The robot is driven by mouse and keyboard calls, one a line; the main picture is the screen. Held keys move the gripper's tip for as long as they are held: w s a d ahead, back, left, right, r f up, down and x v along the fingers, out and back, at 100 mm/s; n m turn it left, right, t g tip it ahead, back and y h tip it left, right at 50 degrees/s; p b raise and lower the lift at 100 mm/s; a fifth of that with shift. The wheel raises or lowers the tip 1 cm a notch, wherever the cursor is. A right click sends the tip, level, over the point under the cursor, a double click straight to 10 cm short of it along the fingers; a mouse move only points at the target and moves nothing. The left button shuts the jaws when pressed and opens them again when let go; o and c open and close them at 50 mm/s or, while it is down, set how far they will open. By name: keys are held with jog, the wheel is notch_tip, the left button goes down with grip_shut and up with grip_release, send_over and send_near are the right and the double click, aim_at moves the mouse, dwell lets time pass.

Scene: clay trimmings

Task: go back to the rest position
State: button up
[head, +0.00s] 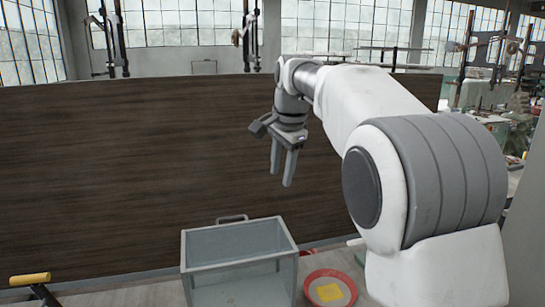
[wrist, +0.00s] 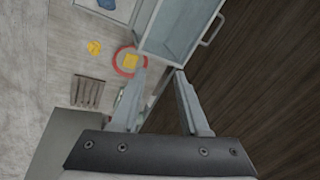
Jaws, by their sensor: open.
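My gripper (head: 281,179) hangs in the air in front of the dark wooden panel, fingers pointing down, above and to the right of the grey box. Its two fingers are apart, with nothing between them. In the wrist view the gripper (wrist: 161,70) also shows open and empty, with the floor and the box well beyond the fingertips. It touches nothing that I can see.
The open-topped grey box (head: 187,255) stands below. A red dish (head: 345,302) with a yellow piece (head: 329,292) is right of it. Another yellow piece (wrist: 94,47) and a slotted rack (wrist: 88,92) lie nearby. The wooden panel (head: 130,170) closes off the back.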

jog(key=s+d+f+n+t+b, duration=0.1)
jog(key=s+d+f+n, duration=0.15)
jog(key=s, duration=0.55)
jog(key=s+d+f+n+b, duration=0.15)
jog(key=s+d, duration=0.25)
jog(key=s, duration=0.4)
jog(key=s+d+f+n+t+b, duration=0.1)
jog(key=s+d+f+n, duration=0.2)
jog(key=s, duration=0.5)
jog(key=s+d+f+n+h+b, duration=0.1)
jog(key=s+d+f+n, duration=0.1)
jog(key=s+f, duration=0.5)
jog(key=shift+s+d+f+n, duration=0.3)
jog(key=shift+s+f+n, duration=0.05)
jog(key=shift+s+n, duration=0.5)
